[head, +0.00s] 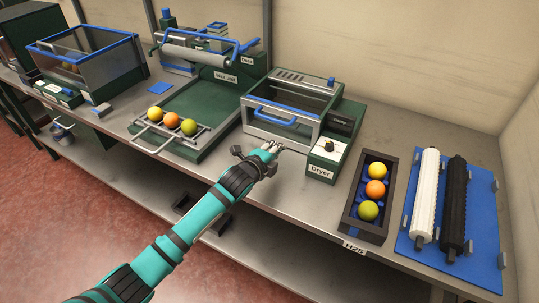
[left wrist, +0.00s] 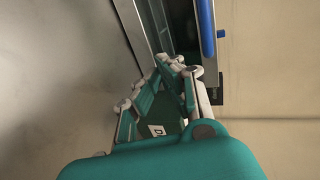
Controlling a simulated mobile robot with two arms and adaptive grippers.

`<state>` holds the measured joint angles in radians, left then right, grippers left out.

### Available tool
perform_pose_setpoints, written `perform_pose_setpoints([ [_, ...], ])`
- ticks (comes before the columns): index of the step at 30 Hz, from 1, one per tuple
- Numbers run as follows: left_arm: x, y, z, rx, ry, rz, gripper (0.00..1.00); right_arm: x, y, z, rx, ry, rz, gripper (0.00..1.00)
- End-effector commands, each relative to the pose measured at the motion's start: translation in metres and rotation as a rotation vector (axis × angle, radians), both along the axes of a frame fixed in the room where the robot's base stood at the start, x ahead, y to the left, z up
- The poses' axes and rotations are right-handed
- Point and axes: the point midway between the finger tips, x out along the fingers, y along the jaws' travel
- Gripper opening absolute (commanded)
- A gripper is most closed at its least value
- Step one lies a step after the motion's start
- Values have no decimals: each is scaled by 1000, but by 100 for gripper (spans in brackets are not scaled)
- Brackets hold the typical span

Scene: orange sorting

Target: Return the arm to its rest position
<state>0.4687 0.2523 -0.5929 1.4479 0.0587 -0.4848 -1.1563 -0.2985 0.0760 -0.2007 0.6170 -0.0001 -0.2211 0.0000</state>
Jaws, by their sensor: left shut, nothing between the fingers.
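My left arm comes in from the lower left of the head view. Its gripper (head: 273,148) is over the front edge of the bench, in front of the dryer (head: 283,115). The gripper is shut and empty; its closed fingers also show in the left wrist view (left wrist: 172,68), with the dryer's blue handle (left wrist: 207,28) beyond them. My right gripper is not in view.
The dark tray marked H25 (head: 384,222) holds yellow, orange and green fruit. A wire rack on the green machine (head: 206,128) also holds fruit. White (head: 426,195) and black (head: 455,205) rollers lie on a blue board (head: 485,235). A glass-walled tank (head: 110,72) stands left.

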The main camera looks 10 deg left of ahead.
Motion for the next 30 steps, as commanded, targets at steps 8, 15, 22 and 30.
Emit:
perform_pose_setpoints([
  [8,-31,12,10,1,0,0,0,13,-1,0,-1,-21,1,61],
  [15,-37,13,11,-2,4,2,0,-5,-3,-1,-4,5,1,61],
  [22,-99,19,-30,-218,239,148,0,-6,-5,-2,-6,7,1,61],
  [30,-254,68,-85,-647,716,653,0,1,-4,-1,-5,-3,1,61],
])
